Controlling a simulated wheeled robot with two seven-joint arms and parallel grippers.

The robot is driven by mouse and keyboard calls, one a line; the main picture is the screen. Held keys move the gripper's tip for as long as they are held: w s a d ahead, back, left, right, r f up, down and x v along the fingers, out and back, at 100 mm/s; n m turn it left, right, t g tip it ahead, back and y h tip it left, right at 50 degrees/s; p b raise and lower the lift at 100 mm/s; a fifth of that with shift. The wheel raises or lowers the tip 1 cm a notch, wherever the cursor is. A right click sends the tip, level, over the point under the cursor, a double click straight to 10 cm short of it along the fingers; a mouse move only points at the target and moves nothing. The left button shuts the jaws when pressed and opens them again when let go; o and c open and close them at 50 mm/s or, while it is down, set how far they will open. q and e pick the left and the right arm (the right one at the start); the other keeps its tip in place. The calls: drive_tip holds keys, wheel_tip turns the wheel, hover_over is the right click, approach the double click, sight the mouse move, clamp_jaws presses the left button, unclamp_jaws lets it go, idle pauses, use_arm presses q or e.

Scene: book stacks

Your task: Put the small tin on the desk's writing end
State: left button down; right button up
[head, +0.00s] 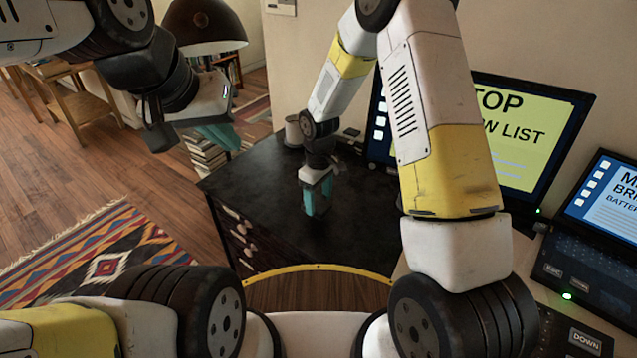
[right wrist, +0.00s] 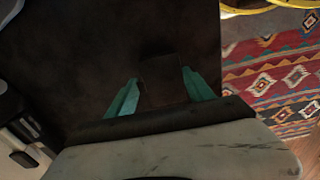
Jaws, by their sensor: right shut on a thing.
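My right gripper (head: 318,202) points down over the black desk (head: 265,190). In the right wrist view its teal fingers (right wrist: 160,92) stand on either side of a dark brown, square-looking thing (right wrist: 162,78) and are shut on it. This thing blends with the dark desk top, and I cannot tell for certain that it is the small tin. A small grey round container (head: 293,131) stands at the desk's far edge.
Two screens (head: 535,125) (head: 606,198) stand on the right, behind my right arm. A dark lamp shade (head: 205,25) and stacked books (head: 203,152) are at the back left. A patterned rug (head: 105,262) lies on the floor. The desk top's left part looks clear.

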sight(319, 197)
drive_tip(key=shift+w+f, duration=0.1)
drive_tip(key=shift+w, duration=1)
drive_tip(key=shift+f, duration=1.75)
drive_tip(key=shift+f, duration=0.1)
drive_tip(key=o, duration=1.4)
drive_tip(key=shift+o, duration=0.2)
